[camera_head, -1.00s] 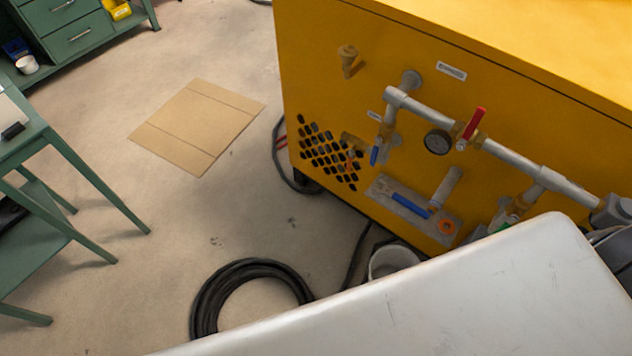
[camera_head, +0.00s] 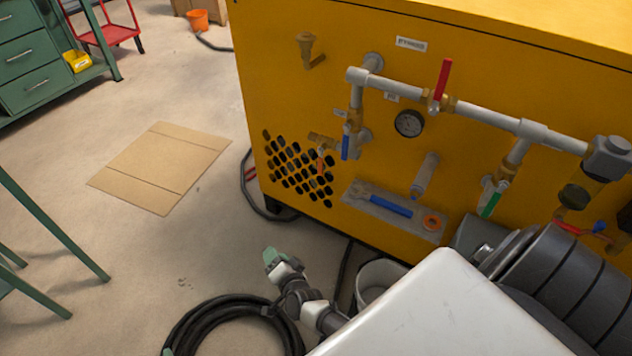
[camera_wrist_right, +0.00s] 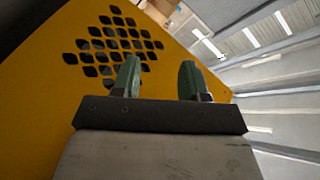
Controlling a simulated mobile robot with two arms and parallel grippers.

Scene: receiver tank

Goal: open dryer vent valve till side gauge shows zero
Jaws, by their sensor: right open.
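The yellow cabinet (camera_head: 300,100) carries a grey pipe (camera_head: 470,112) with several lever valves. A red lever (camera_head: 443,79) stands up on the top pipe. A blue lever (camera_head: 345,147) hangs on the left branch, a green lever (camera_head: 490,204) on the right branch. A small orange-red lever (camera_head: 320,162) sits by a brass fitting over the grille. I cannot tell which one is the dryer vent valve. A round dark gauge (camera_head: 409,123) hangs under the pipe; its reading is too small. My right gripper (camera_head: 272,258) is low, left of the cabinet's base, apart from the valves. In the wrist view it is open and empty (camera_wrist_right: 157,78).
A shelf (camera_head: 365,208) with a blue-handled tool and orange ring juts from the cabinet. A white bucket (camera_head: 378,278) and coiled black hose (camera_head: 190,325) lie near my right arm. Cardboard (camera_head: 160,165) lies on otherwise open floor. A green table (camera_head: 50,230) stands at left.

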